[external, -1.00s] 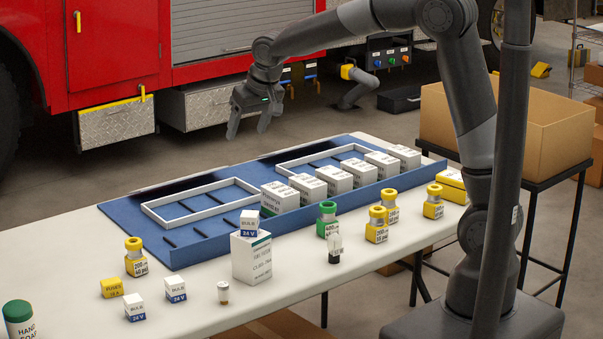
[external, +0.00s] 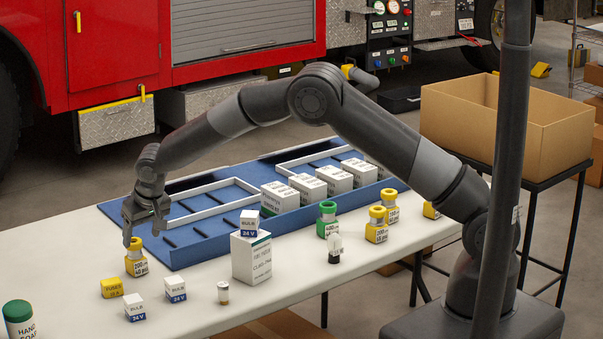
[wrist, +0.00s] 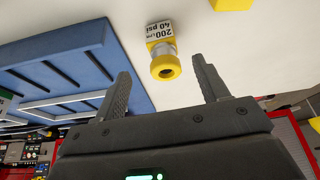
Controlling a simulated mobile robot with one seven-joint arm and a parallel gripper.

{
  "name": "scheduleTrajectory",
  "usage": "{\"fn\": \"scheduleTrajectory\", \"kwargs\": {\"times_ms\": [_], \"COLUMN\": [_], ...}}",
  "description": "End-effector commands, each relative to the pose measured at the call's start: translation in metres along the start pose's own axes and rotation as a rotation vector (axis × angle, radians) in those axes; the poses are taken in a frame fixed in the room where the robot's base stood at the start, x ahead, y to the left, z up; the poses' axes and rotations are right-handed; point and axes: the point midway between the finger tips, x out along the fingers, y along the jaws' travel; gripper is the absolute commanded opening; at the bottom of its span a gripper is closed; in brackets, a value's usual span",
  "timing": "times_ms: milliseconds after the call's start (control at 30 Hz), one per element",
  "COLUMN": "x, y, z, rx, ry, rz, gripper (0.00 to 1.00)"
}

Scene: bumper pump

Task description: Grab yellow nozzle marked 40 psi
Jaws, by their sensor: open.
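The yellow nozzle marked 200 and 40 psi (external: 136,262) stands upright on the white table near the left end of the blue tray. In the wrist view the nozzle (wrist: 164,62) shows its yellow ring top and white label, upside down, between and beyond my fingertips. My gripper (external: 146,227) is open, just above the nozzle in the external view. In the wrist view my gripper (wrist: 163,85) has its fingers spread wide, with nothing held. I cannot tell whether a finger touches the nozzle.
The blue tray (external: 215,247) lies just right of the nozzle. A yellow fuse box (external: 112,288), small bulb boxes (external: 175,289) and a tall white carton (external: 251,258) stand nearby. Other nozzles, one green-topped (external: 328,220) and several yellow-topped (external: 377,225), stand to the right. The table's left part (external: 50,260) is mostly clear.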

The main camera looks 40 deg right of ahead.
Motion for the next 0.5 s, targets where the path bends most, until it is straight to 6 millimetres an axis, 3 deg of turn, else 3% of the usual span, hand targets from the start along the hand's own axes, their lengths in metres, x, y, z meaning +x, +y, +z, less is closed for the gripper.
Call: {"fn": "scheduleTrajectory", "kwargs": {"times_ms": [200, 500], "x": [0.035, 0.056], "y": [0.001, 0.0], "z": [0.0, -0.002], "rx": [0.0, 0.0], "ry": [-0.002, -0.001], "rz": [0.001, 0.001], "gripper": [0.67, 0.67]}}
